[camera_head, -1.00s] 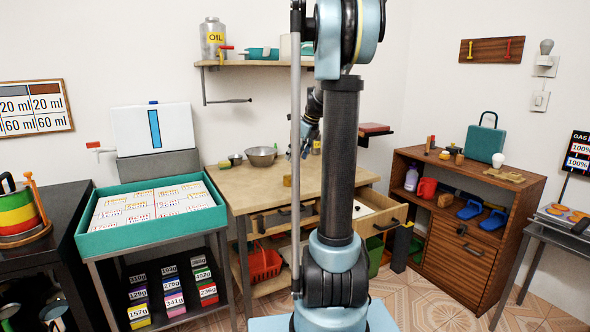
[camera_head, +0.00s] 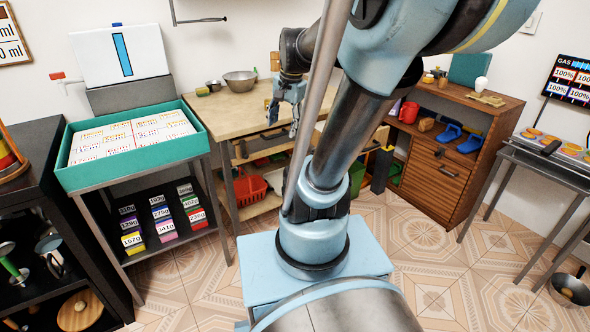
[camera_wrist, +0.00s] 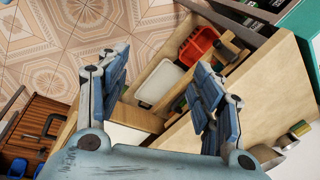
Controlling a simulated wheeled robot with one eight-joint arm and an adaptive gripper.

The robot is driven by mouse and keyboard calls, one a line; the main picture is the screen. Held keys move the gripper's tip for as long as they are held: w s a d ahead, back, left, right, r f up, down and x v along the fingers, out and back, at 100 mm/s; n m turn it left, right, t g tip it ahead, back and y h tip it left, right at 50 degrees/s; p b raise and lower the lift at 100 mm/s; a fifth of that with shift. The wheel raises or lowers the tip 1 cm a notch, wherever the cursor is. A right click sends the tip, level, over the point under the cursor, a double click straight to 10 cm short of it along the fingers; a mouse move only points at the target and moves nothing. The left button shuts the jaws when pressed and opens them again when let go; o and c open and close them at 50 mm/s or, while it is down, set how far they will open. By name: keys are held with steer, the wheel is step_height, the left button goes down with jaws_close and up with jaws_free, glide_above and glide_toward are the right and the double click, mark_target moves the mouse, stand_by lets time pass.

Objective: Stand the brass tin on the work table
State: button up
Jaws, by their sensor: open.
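My gripper (camera_head: 283,120) is open and empty, in front of the work table (camera_head: 228,117) near its front edge. In the wrist view its two blue-padded fingers (camera_wrist: 163,78) are wide apart with nothing between them. I cannot surely pick out the brass tin. Small tan and brass-coloured things (camera_head: 428,78) stand on the wooden cabinet (camera_head: 462,97) at the right, too small to tell apart. My arm hides the right part of the work table and its drawer.
A metal bowl (camera_head: 240,81) and a green-yellow sponge (camera_head: 203,92) are at the table's back left. A red basket (camera_head: 250,189) sits below. A teal tray (camera_head: 128,164) stands left, a side table (camera_head: 547,165) right. The tiled floor (camera_head: 400,235) before the cabinet is clear.

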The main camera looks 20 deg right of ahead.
steer(key=s+f+n+h, duration=0.1)
steer(key=s+f+n, duration=0.8)
steer(key=s, duration=0.3)
steer(key=shift+d+f+n, duration=0.3)
steer(key=shift+d+f, duration=0.05)
steer(key=shift+f, duration=0.1)
steer(key=shift+d, duration=0.1)
